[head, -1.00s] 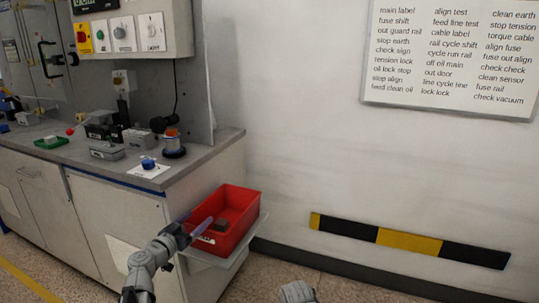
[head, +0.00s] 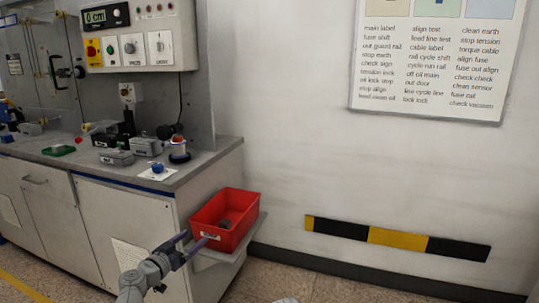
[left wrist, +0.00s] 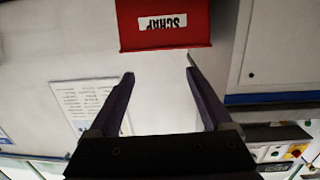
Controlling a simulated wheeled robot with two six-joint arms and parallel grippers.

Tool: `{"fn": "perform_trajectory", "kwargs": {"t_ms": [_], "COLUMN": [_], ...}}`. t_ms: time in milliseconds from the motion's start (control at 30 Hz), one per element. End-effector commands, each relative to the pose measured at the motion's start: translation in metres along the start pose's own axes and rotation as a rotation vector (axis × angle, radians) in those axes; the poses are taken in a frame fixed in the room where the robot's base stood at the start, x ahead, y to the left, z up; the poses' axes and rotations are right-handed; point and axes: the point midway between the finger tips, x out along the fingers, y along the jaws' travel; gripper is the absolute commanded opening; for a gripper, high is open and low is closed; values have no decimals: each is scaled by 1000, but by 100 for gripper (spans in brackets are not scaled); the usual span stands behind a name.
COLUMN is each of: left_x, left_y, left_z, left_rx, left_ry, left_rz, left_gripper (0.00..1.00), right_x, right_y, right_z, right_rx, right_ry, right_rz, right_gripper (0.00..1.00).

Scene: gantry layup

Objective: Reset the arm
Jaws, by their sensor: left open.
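My left arm (head: 150,274) comes in from the bottom left of the head view. Its left gripper (head: 196,240) is in front of the red bin, close to its lower left corner in the picture. In the left wrist view the left gripper (left wrist: 160,73) has its two dark fingers wide apart with nothing between them. The red bin (left wrist: 165,38) shows upside down beyond the fingertips, labelled SCRAP. My right gripper cannot be made out; only a grey sliver of my own body shows at the bottom edge of the head view.
The red bin (head: 212,240) sits on a shelf (head: 240,248) at the bench's end, with a small dark piece (head: 225,224) inside. The grey bench (head: 205,168) carries a blue knob (head: 158,168), a spool (head: 179,150) and grey blocks. Bare wall with a striped strip (head: 397,238) lies right.

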Motion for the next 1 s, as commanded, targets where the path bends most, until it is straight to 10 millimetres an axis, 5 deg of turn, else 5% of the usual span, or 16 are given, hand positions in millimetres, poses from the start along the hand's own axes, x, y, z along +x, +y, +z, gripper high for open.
{"fn": "perform_trajectory", "kwargs": {"t_ms": [267, 600, 800, 1000], "left_x": [9, 7, -43, -104], "left_y": [46, 158, 248, 274], "left_z": [19, 82, 160, 206], "left_rx": [-18, -63, -77, -40], "left_ry": [-93, -412, -891, -1282], "left_rz": [106, 326, 396, 228], "left_gripper": [83, 83, 83, 83], "right_x": [0, 0, 0, 0], "right_y": [0, 0, 0, 0], "right_z": [0, 0, 0, 0], "right_rx": [0, 0, 0, 0], "right_ry": [0, 0, 0, 0], "right_rz": [0, 0, 0, 0], "right_gripper": [50, 50, 50, 50]}}
